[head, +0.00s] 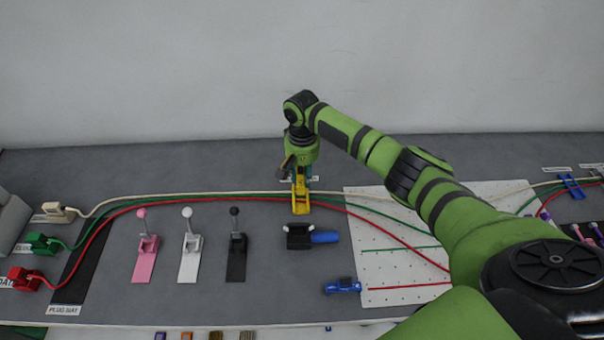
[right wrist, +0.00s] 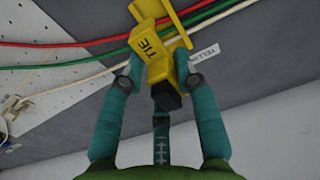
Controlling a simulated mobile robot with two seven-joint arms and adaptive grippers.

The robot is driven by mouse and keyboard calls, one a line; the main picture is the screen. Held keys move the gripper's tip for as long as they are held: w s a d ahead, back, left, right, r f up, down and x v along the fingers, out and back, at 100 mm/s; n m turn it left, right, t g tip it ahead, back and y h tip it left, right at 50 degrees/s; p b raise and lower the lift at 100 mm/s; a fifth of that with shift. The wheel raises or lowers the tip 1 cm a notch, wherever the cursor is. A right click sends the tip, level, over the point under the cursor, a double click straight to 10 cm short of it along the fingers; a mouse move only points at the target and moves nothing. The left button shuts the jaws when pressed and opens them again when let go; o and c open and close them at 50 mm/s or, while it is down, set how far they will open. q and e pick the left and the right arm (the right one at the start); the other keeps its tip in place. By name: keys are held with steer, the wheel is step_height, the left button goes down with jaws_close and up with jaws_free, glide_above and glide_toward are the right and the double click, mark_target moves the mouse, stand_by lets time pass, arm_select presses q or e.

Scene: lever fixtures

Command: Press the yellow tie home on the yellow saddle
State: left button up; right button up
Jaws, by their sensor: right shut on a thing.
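In the right wrist view more yellow, seemingly the yellow saddle (right wrist: 183,20), shows beyond the tie. The red, green and cream cables run past the tie and saddle. I cannot tell whether the tie is fully seated. My left gripper is not in view.
Pink (head: 147,255), white (head: 190,255) and black (head: 236,255) lever fixtures stand left of the saddle. A black-and-blue part (head: 312,237) lies in front of it, near a blue clip (head: 342,286). A white perforated board (head: 400,285) lies right, partly behind my arm.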

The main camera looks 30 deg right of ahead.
steer(key=shift+s+r, duration=0.1)
steer(key=shift+p, duration=0.45)
steer(key=shift+f, duration=0.2)
steer(key=shift+f+b, duration=0.6)
steer(key=shift+f, duration=0.2)
steer(key=shift+f+b, duration=0.3)
steer(key=shift+f, duration=0.3)
steer(key=shift+p, duration=0.4)
steer(key=shift+f, duration=0.15)
steer(key=shift+f+b, duration=0.35)
steer(key=shift+f, duration=0.25)
steer(key=shift+f, duration=0.25)
